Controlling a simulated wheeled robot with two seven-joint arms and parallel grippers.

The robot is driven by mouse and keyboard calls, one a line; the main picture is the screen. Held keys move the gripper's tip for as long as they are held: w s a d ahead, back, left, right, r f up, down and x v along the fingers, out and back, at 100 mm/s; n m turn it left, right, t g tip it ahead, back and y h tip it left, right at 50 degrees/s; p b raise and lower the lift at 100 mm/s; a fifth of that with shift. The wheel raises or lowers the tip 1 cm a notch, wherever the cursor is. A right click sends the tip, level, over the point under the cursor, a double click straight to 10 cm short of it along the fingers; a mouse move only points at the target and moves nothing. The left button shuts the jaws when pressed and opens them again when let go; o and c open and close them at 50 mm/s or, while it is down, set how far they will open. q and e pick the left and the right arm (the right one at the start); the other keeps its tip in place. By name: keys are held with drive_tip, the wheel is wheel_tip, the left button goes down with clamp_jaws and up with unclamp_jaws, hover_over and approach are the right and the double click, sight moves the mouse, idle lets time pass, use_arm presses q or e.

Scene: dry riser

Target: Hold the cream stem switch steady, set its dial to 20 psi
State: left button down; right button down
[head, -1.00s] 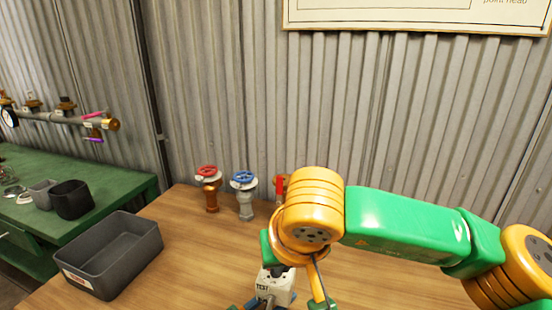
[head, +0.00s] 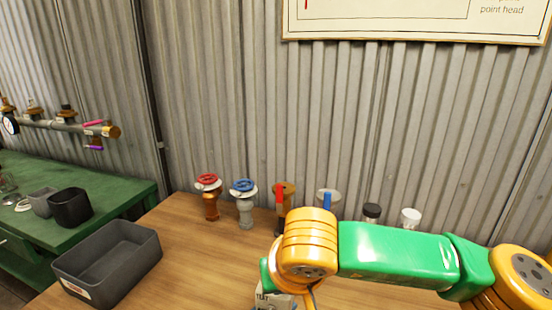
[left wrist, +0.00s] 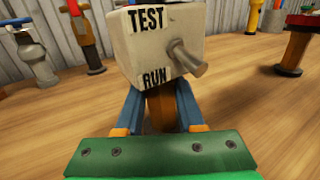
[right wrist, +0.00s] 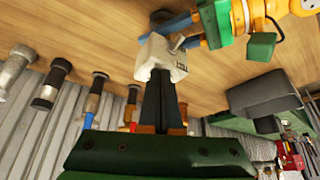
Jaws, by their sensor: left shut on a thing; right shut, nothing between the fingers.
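The cream stem switch (left wrist: 160,45) is a pale box lettered TEST and RUN with a metal toggle (left wrist: 188,60) on its face. My left gripper (left wrist: 158,108) is shut on the brown stem below the box and holds it upright. In the head view only the top of the switch (head: 268,299) shows at the bottom edge, beneath my right arm. My right gripper (right wrist: 162,80) is shut and empty, its dark fingertips right at the cream box (right wrist: 158,55) in the right wrist view. I cannot tell whether they touch it. The dial and its setting cannot be made out.
A red-wheel valve (head: 208,195), a blue-wheel valve (head: 245,200) and several other fittings stand along the back of the wooden table. A grey bin (head: 110,265) sits at the left table edge. A green bench (head: 100,205) is beyond it. A corrugated wall closes the back.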

use_arm(q)
drive_tip(key=shift+d, duration=0.1)
use_arm(e)
drive_tip(key=shift+w, duration=0.4)
use_arm(q)
drive_tip(key=shift+s, duration=0.1)
use_arm(e)
drive_tip(key=shift+a, duration=0.2)
drive_tip(key=shift+s, duration=0.1)
wheel_tip(320, 180, up, 6)
drive_tip(key=shift+s, duration=0.35)
idle(0.4)
drive_tip(key=shift+d, duration=0.1)
